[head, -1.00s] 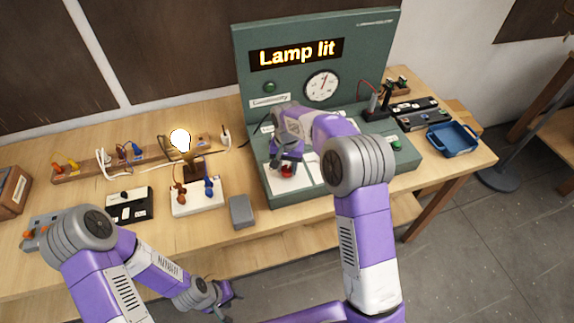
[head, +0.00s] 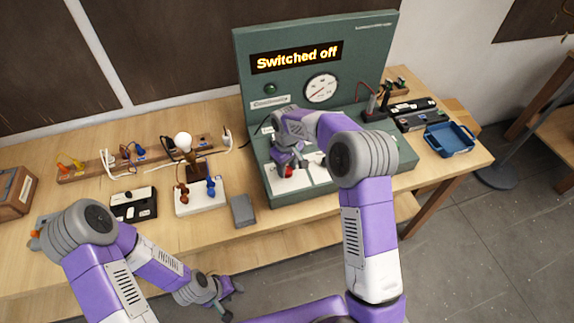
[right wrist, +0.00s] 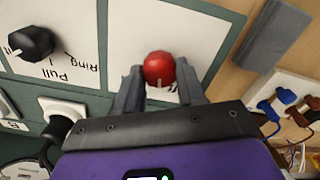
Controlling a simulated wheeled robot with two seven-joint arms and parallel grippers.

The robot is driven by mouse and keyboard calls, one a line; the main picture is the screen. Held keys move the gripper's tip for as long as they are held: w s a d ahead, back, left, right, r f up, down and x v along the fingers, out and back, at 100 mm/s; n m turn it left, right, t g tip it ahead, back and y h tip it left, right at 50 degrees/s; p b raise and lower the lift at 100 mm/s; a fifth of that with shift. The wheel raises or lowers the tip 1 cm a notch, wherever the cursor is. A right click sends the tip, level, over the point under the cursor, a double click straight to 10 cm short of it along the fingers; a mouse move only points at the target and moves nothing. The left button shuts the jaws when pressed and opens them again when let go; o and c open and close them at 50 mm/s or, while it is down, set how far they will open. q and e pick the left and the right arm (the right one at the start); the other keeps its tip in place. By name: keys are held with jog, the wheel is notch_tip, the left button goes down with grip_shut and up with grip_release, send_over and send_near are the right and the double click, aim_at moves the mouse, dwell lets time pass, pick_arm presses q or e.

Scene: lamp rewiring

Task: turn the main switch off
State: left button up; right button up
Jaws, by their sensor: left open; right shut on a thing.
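A red knob (right wrist: 159,68) stands on a white panel of the green test bench (head: 345,185). My right gripper (right wrist: 160,78) is shut on the red knob, with one finger on each side of it. In the head view the knob (head: 288,172) is partly hidden by my right gripper (head: 285,166). The bench display (head: 297,57) reads "Switched off". The lamp bulb (head: 183,141) is unlit. My left gripper (head: 229,296) is open and empty, low in front of the table, away from the bench.
A black knob (right wrist: 32,42) sits on a white panel near the red one. A grey block (head: 243,210) and a white terminal base (head: 201,197) lie left of the bench. A blue tray (head: 450,139) is at the right. The gauge (head: 321,88) is on the upright panel.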

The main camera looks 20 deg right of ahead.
aim_at(287, 170)
jog(key=n+p, duration=0.1)
jog(key=n, duration=0.5)
jog(key=shift+n, duration=0.3)
dwell(0.5)
jog(key=o, duration=1.1)
jog(key=shift+c, duration=0.2)
notch_tip(287, 170, up, 8)
jog(key=shift+a+f, duration=0.1)
jog(key=shift+f, duration=0.05)
jog(key=shift+f, duration=0.15)
